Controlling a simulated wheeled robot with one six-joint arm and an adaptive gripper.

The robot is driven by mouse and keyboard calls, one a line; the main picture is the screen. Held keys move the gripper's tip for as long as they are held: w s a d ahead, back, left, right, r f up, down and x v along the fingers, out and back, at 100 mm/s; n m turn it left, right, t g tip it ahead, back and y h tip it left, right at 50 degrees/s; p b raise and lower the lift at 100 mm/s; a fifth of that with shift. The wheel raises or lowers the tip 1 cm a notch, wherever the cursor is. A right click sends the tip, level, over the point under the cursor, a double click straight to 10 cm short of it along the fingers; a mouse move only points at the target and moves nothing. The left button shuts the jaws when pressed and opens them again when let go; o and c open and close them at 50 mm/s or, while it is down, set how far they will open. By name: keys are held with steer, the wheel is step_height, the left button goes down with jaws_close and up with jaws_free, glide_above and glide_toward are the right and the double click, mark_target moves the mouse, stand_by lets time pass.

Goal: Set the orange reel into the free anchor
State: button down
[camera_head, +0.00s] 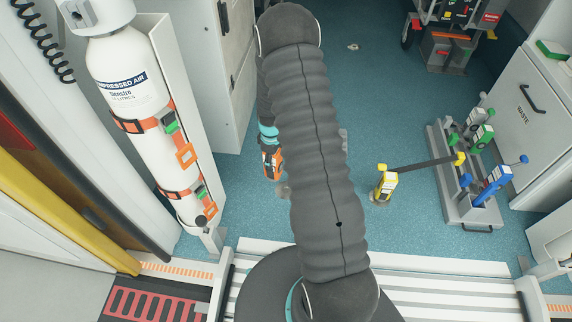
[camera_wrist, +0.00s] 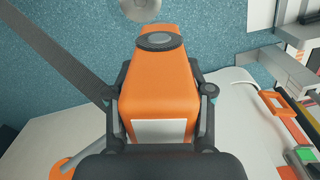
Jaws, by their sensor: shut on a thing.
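The orange reel (camera_wrist: 163,90) sits between the fingers of my gripper (camera_wrist: 160,98), which is shut on it. A round grey disc shows on the reel's far end and a pale label on its near face. A dark strap (camera_wrist: 62,52) runs to the upper left from beside it. In the head view the orange reel (camera_head: 272,163) hangs below my gripper (camera_head: 268,146), left of my arm. A round grey floor anchor (camera_head: 283,190) shows just below the reel, partly hidden by my arm. A round grey fitting (camera_wrist: 141,8) lies beyond the reel in the wrist view.
A yellow reel (camera_head: 386,184) stands on the floor at right, its dark strap (camera_head: 425,164) running to a grey rack (camera_head: 452,195) with green and blue reels. A white air cylinder (camera_head: 130,105) with orange straps stands left. Blue floor between is mostly clear.

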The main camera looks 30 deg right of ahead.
steer(key=d+f+n+b, duration=0.1)
steer(key=d+f+n, duration=0.2)
steer(key=d+f, duration=0.2)
steer(key=shift+w+d+f, duration=0.15)
steer(key=shift+f, duration=0.15)
steer(key=shift+f+b, duration=2.25)
steer(key=shift+f, duration=0.65)
steer(key=shift+f+b, duration=1.05)
steer(key=shift+b, duration=0.1)
stand_by(0.5)
steer(key=shift+c, duration=1.9)
jaws_free()
step_height(320, 180, up, 12)
